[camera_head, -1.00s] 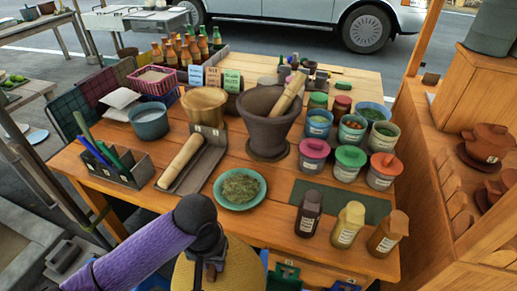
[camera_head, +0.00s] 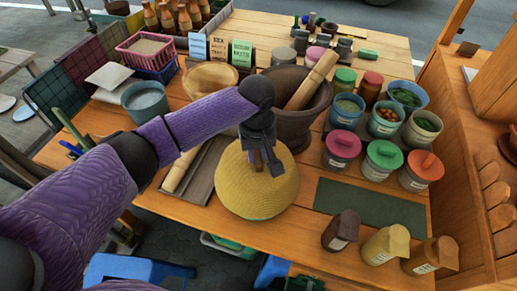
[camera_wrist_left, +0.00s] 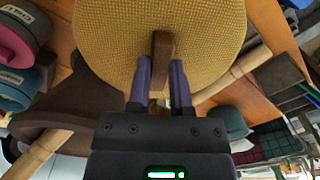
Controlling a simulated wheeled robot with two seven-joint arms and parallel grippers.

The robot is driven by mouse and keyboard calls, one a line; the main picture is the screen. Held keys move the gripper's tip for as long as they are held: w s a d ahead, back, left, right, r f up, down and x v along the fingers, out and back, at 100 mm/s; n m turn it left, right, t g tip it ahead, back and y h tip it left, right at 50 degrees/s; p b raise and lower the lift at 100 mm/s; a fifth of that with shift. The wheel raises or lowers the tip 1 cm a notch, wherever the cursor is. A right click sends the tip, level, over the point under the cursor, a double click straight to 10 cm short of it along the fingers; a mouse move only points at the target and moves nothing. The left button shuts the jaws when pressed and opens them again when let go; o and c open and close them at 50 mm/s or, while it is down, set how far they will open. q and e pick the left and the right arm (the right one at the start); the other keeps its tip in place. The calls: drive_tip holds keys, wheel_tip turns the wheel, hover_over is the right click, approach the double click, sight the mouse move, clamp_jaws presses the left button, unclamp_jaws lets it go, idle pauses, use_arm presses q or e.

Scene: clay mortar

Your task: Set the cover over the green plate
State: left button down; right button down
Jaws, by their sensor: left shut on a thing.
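The cover (camera_head: 250,195) is a yellow woven dome over the front middle of the wooden table. It also fills the top of the left wrist view (camera_wrist_left: 205,40). My left gripper (camera_head: 273,165) is shut on the brown handle (camera_wrist_left: 163,50) on its top, one finger on each side. The green plate is hidden now, and the cover fills the area where it stood. I cannot tell whether the cover's rim touches the table. My right gripper is not in view.
The mortar (camera_head: 292,126) with its pestle stands just behind the cover. A tray (camera_head: 212,160) with a rolling pin lies to the left. Lidded jars (camera_head: 342,149) and a dark green mat (camera_head: 355,206) are to the right. Small bottles (camera_head: 341,230) stand at the front right.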

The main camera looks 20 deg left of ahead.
use_arm(q)
wheel_tip(320, 180, down, 4)
drive_tip(key=b, duration=0.3)
drive_tip(key=shift+r+b, duration=0.1)
drive_tip(key=shift+b, duration=0.2)
drive_tip(key=shift+f, duration=1.8)
